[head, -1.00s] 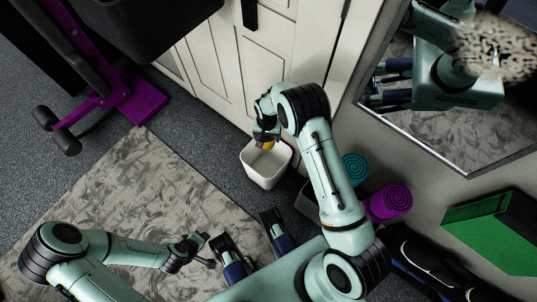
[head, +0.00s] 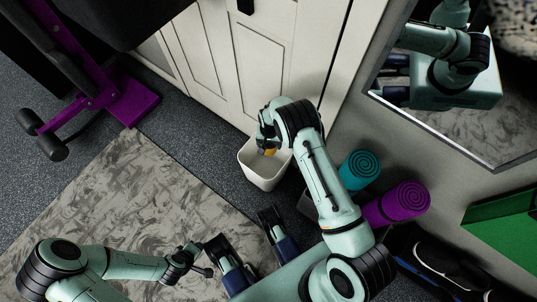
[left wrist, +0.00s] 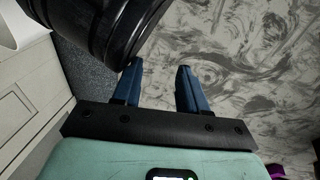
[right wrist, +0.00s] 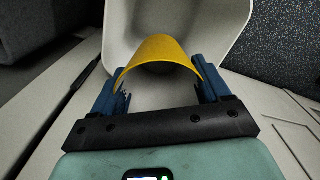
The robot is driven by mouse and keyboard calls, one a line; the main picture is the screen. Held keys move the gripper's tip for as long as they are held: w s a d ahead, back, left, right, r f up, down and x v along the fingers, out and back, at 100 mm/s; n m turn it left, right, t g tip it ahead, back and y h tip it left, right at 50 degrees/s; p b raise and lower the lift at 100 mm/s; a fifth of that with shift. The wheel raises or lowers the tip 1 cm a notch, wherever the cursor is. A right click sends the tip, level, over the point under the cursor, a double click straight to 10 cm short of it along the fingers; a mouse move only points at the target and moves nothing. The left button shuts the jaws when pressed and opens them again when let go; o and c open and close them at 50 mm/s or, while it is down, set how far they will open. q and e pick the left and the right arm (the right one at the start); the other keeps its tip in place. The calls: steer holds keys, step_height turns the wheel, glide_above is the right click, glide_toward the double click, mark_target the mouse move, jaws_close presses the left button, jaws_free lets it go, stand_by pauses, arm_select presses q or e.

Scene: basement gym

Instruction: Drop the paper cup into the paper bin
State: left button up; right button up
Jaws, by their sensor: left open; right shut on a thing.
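The yellow paper cup (right wrist: 160,54) is between the fingers of my right gripper (right wrist: 158,80), which is shut on it. The bin stands upright on the floor by the cabinet. In the right wrist view the bin's pale wall (right wrist: 232,30) surrounds the cup's far side. I cannot tell how deep the cup is. My left gripper (left wrist: 158,72) is open and empty, its fingers apart over the patterned mat.
White cabinet doors (head: 232,60) stand behind the bin. A purple-framed gym machine (head: 125,102) is at left. The grey patterned mat (head: 130,195) is clear.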

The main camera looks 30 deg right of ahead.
steer(key=shift+f, duration=0.35)
steer(key=o, duration=1)
arm_select(q)
steer(key=shift+h, duration=0.3)
steer(key=r+p, duration=0.1)
steer(key=d+r+p, duration=0.1)
steer(key=r, duration=0.1)
steer(key=d+r+p, duration=0.1)
steer(key=shift+r, duration=0.3)
arm_select(e)
step_height(320, 180, up, 13)
steer(key=shift+r, duration=0.2)
